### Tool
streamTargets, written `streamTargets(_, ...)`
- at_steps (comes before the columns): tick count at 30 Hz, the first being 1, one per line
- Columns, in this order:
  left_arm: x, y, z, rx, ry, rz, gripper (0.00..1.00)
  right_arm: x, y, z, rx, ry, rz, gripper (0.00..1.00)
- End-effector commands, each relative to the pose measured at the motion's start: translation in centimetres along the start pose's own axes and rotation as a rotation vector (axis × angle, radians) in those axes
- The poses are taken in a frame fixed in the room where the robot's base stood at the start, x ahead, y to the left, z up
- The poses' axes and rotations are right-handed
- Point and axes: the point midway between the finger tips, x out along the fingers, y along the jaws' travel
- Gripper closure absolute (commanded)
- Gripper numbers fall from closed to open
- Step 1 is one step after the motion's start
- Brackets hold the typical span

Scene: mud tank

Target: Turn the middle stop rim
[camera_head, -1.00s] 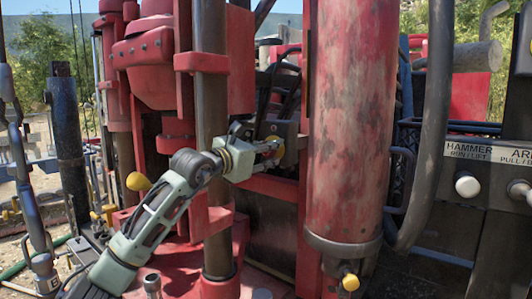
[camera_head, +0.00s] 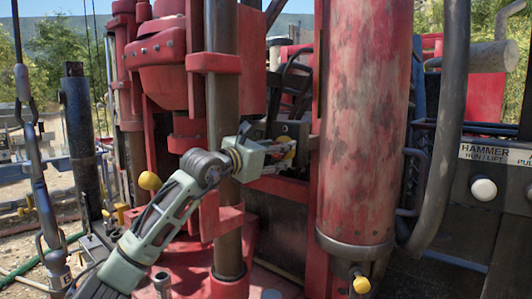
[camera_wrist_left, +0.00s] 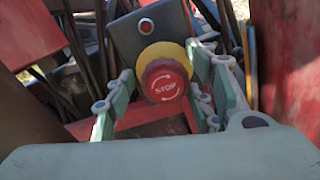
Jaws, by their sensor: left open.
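A red stop button (camera_wrist_left: 164,82) with a white STOP label and arrows on its face sits on a wider yellow collar (camera_wrist_left: 168,56) in the left wrist view. It is fixed to a dark grey control box (camera_wrist_left: 145,34). My left gripper (camera_wrist_left: 165,75) is open, with one green-grey finger on each side of the button. I cannot tell whether the fingers touch its rim. In the head view my left gripper (camera_head: 287,153) reaches in front of the dark box behind the red mast, and its fingers mostly hide the button. My right gripper is not in view.
A large scratched red cylinder (camera_head: 362,130) stands just right of my gripper. A dark vertical pole (camera_head: 222,110) runs close to my left wrist. A small red light (camera_wrist_left: 146,26) is above the button. Black hoses (camera_wrist_left: 78,50) hang beside the box.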

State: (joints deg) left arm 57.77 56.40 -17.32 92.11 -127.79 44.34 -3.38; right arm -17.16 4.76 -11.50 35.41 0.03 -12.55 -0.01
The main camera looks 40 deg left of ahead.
Motion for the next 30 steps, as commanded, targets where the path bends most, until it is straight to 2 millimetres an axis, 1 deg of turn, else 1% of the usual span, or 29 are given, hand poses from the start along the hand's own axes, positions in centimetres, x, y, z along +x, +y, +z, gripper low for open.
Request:
streamTargets(4,-2.1,0.0,-0.1,0.005,0.002,0.001,0.5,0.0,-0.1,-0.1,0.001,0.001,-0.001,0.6)
streamTargets(12,-7.0,0.1,-0.2,0.007,0.005,0.001,0.5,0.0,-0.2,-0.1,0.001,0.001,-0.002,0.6)
streamTargets(15,-8.2,0.2,-0.3,0.003,0.005,0.003,0.5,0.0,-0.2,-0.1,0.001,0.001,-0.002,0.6)
streamTargets(18,-9.4,0.0,-0.2,0.006,0.004,0.001,0.5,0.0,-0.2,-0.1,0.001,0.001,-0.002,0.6)
streamTargets(22,-10.3,0.2,-0.2,-0.001,0.003,0.002,0.5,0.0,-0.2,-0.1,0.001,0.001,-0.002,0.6)
streamTargets(30,-11.5,0.2,-0.1,0.001,0.001,0.002,0.5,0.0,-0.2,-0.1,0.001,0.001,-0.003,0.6)
